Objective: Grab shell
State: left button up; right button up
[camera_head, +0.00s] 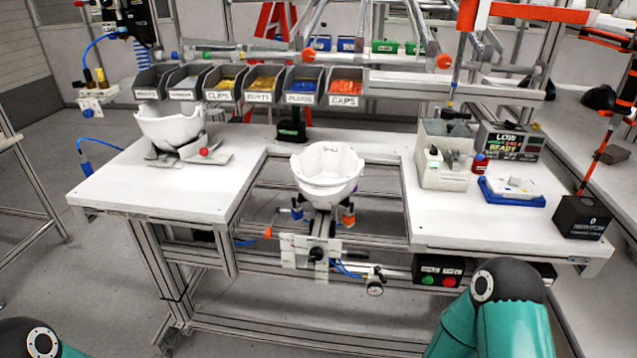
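A white helmet shell (327,173) sits open side up on a fixture in the gap at the middle of the workbench. A second white shell (170,128) rests on a metal fixture (212,152) on the left part of the bench. Teal parts of my arms show at the bottom left corner and the bottom right. Neither gripper is in the picture, and nothing of mine touches either shell.
The white bench (160,188) has bare room at its left front. Labelled bins (265,84) line the back. A grey device (444,160), a display box (508,142) and a blue tray (512,193) stand on the right. A gauge (375,283) and button box (438,271) hang at the front.

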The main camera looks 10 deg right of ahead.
aim_at(325, 173)
jog(key=u, duration=0.05)
jog(key=i, duration=0.9)
jog(key=z, duration=0.1)
